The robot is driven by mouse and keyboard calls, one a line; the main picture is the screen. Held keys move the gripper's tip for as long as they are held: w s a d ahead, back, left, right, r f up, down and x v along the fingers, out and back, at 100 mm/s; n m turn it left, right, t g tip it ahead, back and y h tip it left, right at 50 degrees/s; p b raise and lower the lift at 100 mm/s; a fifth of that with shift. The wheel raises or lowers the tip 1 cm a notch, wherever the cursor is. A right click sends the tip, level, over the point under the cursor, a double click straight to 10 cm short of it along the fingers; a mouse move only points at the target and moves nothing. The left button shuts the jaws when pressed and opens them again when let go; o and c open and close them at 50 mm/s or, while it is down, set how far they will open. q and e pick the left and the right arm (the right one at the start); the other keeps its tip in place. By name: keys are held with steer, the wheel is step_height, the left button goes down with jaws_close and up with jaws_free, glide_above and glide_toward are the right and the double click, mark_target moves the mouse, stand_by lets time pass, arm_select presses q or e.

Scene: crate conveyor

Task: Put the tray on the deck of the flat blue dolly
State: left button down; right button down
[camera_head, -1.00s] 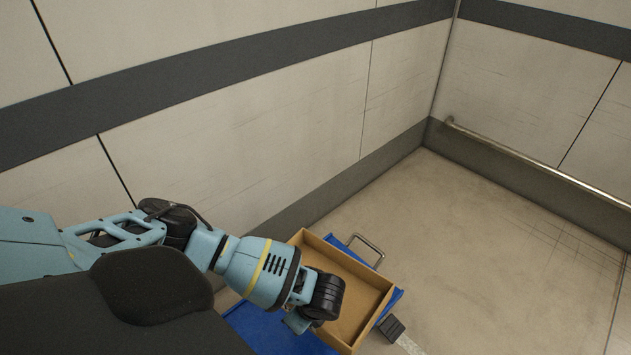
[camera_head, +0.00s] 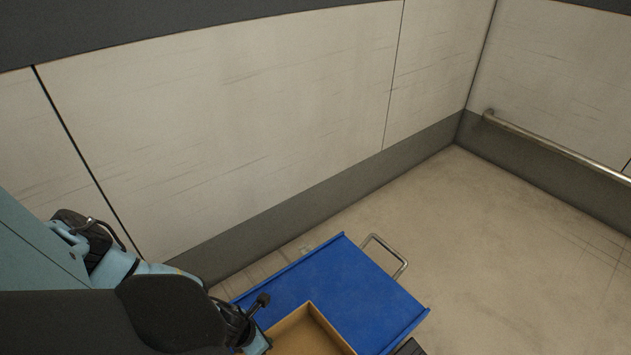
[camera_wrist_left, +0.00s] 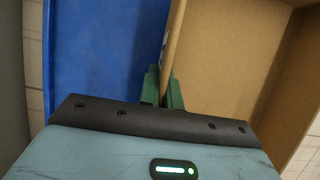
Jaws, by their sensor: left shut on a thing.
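The tray (camera_head: 300,337) is an open, empty brown box at the bottom edge of the head view, partly cut off. It overlaps the near part of the flat blue dolly (camera_head: 345,285) in the picture; whether it touches the deck I cannot tell. My left gripper (camera_head: 262,345) is at the tray's left side. In the left wrist view my left gripper (camera_wrist_left: 163,88) is shut on the tray's thin wall (camera_wrist_left: 174,38), with the blue deck (camera_wrist_left: 105,60) to the left. My right gripper is not clearly seen.
The dolly has a metal handle (camera_head: 388,255) at its far right end. A dark block (camera_head: 410,347) shows at the bottom edge, right of the tray. A wall (camera_head: 250,225) runs behind the dolly. Bare floor (camera_head: 480,270) lies to the right.

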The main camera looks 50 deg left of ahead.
mark_target(303, 302)
arm_select(q)
steer(key=shift+f, duration=0.15)
arm_select(e)
steer(key=shift+w, duration=0.1)
arm_select(q)
steer(key=shift+w, duration=0.1)
arm_select(e)
steer(key=shift+f, duration=0.1)
